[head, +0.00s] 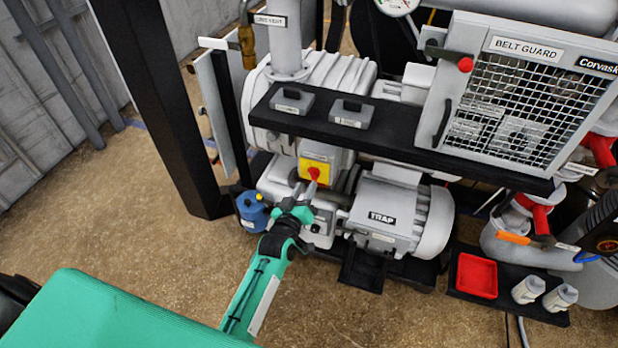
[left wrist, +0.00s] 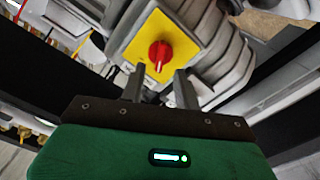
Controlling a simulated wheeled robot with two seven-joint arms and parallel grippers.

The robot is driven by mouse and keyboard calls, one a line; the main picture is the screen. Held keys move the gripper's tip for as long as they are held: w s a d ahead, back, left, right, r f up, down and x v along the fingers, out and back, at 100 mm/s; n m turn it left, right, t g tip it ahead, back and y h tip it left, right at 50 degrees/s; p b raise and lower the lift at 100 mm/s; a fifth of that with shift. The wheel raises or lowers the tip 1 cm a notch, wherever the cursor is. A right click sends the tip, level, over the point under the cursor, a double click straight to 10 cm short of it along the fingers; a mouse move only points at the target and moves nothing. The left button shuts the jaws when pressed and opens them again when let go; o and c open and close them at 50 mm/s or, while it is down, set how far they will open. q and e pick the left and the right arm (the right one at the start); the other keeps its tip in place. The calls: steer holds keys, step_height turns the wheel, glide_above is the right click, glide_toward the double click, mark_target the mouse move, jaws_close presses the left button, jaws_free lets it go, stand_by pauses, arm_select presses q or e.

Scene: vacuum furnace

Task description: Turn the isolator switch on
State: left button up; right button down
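The isolator switch is a red rotary knob (left wrist: 160,56) on a yellow plate (left wrist: 183,38), fixed to a grey box. In the head view the yellow plate (head: 316,167) sits below the black shelf, with the red knob (head: 314,174) at its lower part. My left gripper (left wrist: 158,78) is open, its two fingers apart just below the knob in the left wrist view. I cannot tell whether the fingertips touch the knob. In the head view my left gripper (head: 306,196) reaches up towards the switch from below. My right gripper is not in view.
A black shelf (head: 385,136) with two grey blocks runs above the switch. The belt guard (head: 530,95) stands to the right. A blue container (head: 252,212) is close left of my left gripper. A red tray (head: 477,276) sits at lower right. Open floor lies in front.

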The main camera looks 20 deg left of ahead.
mark_target(311, 177)
arm_select(q)
steer(key=shift+w+p, duration=0.3)
steer(key=shift+w, duration=1.6)
steer(key=shift+d, duration=0.1)
jaws_close()
